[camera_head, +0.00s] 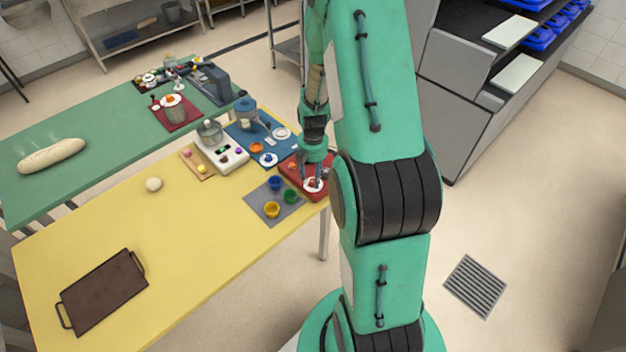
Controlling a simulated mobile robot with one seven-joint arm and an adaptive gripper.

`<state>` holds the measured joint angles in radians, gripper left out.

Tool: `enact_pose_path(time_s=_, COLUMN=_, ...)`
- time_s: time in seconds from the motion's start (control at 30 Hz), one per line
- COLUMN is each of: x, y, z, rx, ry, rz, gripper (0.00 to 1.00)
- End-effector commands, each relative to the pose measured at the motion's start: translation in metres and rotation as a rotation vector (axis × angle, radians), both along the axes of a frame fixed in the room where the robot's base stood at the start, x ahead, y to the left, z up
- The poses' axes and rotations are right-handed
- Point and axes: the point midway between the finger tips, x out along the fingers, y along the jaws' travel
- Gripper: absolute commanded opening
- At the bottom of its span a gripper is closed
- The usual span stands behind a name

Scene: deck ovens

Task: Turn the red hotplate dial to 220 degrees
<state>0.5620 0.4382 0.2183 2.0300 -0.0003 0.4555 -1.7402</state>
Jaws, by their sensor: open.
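A red board (291,170) lies at the right corner of the yellow table. On it is a white disc (313,186) with a small reddish knob, which appears to be the red hotplate dial. My gripper (315,178) points down right over this disc, its fingertips at or just above the knob. The jaws are open; whether they touch the knob or stand around it is too small to tell. The dial's marks and its setting cannot be read. My gripper and arm hide part of the board.
A blue board (240,137) with a pot and white dials lies behind left. A grey mat (262,212) with several coloured cups is close at front left. A white scale-like device (232,158) stands further left.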

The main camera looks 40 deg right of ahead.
Motion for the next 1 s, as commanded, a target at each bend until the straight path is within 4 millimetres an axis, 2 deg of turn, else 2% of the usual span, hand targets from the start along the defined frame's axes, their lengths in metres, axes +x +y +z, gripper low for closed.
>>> enact_pose_path(time_s=0.23, x=0.000, y=0.000, z=-0.019, rx=0.000, ry=0.000, rz=0.000, gripper=0.45)
enact_pose_path(time_s=0.6, x=0.000, y=0.000, z=-0.021, rx=0.000, ry=0.000, rz=0.000, gripper=0.45)
enact_pose_path(time_s=0.67, x=0.000, y=0.000, z=-0.021, rx=0.000, ry=0.000, rz=0.000, gripper=0.35)
enact_pose_path(time_s=0.83, x=0.000, y=0.000, z=-0.021, rx=0.000, ry=0.000, rz=0.000, gripper=0.01)
enact_pose_path(time_s=1.0, x=0.000, y=0.000, z=-0.021, rx=0.000, ry=0.000, rz=-0.002, gripper=0.00)
